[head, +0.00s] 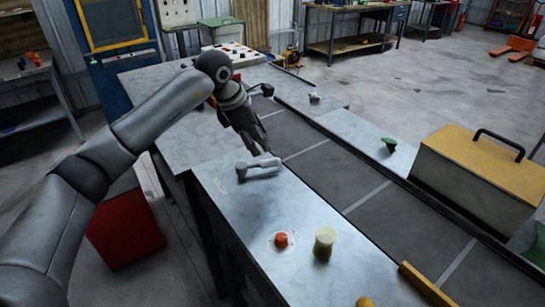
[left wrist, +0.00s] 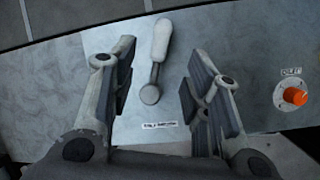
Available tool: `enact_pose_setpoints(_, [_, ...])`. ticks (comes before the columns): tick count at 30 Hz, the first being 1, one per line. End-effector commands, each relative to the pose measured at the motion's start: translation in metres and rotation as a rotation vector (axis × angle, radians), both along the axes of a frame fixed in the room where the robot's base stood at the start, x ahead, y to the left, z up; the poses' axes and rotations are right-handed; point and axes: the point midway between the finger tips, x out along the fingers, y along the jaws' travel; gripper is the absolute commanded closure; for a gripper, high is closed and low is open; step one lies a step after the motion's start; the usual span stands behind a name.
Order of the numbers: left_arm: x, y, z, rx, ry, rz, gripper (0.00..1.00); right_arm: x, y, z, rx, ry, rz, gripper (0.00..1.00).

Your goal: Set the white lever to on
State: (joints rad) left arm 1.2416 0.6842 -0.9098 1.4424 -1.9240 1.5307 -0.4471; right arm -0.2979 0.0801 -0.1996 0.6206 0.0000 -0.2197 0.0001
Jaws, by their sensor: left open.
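The white lever (head: 262,163) lies low over the grey metal table, its white handle pointing right toward the dark belt and its metal pivot at the left end. In the left wrist view the lever (left wrist: 160,40) shows between the fingers, with its round pivot nearer the palm and a small label (left wrist: 160,125) below it; the label is too blurred to read surely. My left gripper (head: 257,148) is open just above and behind the lever; its fingers (left wrist: 155,88) stand on either side of it, apart from it. My right gripper is out of view.
An orange knob (head: 281,240) on a white plate and a cream cylinder (head: 324,243) stand on the table (head: 245,205). A dark segmented belt (head: 330,170) runs alongside. A green knob (head: 389,144) and a yellow-topped box (head: 475,165) are beyond it.

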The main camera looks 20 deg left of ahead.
Motion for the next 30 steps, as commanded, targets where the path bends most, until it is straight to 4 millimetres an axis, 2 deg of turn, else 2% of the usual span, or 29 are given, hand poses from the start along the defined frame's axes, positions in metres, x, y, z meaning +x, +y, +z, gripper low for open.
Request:
enact_pose_setpoints(9, [0.020, -0.016, -0.052, -0.005, 0.007, -0.001, 0.56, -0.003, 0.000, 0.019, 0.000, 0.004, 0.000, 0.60])
enact_pose_setpoints(15, [0.030, -0.022, -0.079, -0.005, 0.003, -0.002, 0.56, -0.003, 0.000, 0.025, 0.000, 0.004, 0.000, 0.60])
enact_pose_setpoints(21, [0.034, -0.025, -0.090, -0.005, 0.001, -0.003, 0.56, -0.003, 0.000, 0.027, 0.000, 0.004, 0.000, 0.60])
enact_pose_setpoints(28, [0.034, -0.025, -0.091, -0.005, 0.001, -0.002, 0.56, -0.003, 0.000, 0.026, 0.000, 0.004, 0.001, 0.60])
enact_pose_setpoints(30, [0.034, -0.025, -0.090, -0.005, 0.001, -0.002, 0.64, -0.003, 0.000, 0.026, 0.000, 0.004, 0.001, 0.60])
